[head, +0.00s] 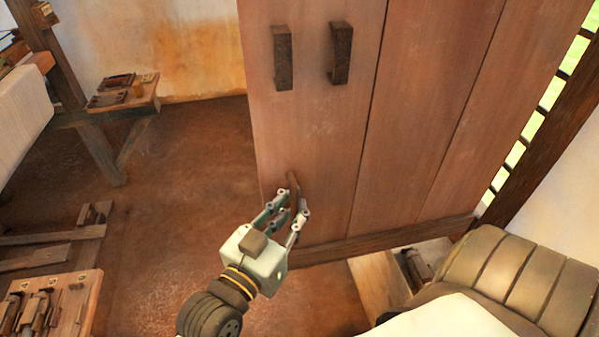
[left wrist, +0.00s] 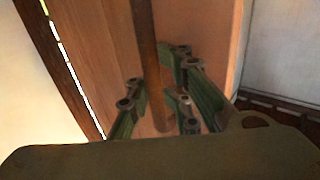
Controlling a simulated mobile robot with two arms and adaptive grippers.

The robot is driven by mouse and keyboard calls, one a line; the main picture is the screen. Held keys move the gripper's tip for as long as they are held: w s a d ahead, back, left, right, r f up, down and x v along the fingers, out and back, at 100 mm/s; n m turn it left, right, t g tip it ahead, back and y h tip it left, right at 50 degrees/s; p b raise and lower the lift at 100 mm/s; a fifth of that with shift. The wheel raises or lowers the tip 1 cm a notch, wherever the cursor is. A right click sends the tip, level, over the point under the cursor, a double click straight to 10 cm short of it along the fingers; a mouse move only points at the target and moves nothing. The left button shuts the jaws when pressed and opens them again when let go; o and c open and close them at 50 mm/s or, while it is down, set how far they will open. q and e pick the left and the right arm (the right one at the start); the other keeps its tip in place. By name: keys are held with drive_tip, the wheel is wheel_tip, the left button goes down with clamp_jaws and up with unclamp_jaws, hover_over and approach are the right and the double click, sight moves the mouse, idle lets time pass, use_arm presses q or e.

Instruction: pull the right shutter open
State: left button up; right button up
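The shutter (head: 415,110) is a tall panel of reddish-brown planks that stands swung out into the room in the head view. A thin brown upright handle (head: 292,182) is on its lower left part. My left gripper (head: 292,203) is at this handle, with a finger on each side. The fingers hide part of the handle. My right gripper is not in view.
A small wooden bench (head: 130,98) with tools and white cloth (head: 22,108) on the loom stand at left. A tool board (head: 52,300) is at lower left. The earthen floor (head: 180,200) between is clear.

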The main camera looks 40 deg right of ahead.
use_arm(q)
drive_tip(key=o, duration=0.4)
drive_tip(key=shift+w+a, duration=0.2)
drive_tip(key=shift+a, duration=0.15)
drive_tip(key=shift+o, duration=0.2)
drive_tip(key=shift+s+d, duration=0.1)
drive_tip(key=shift+s, duration=0.1)
drive_tip(key=v, duration=1.2)
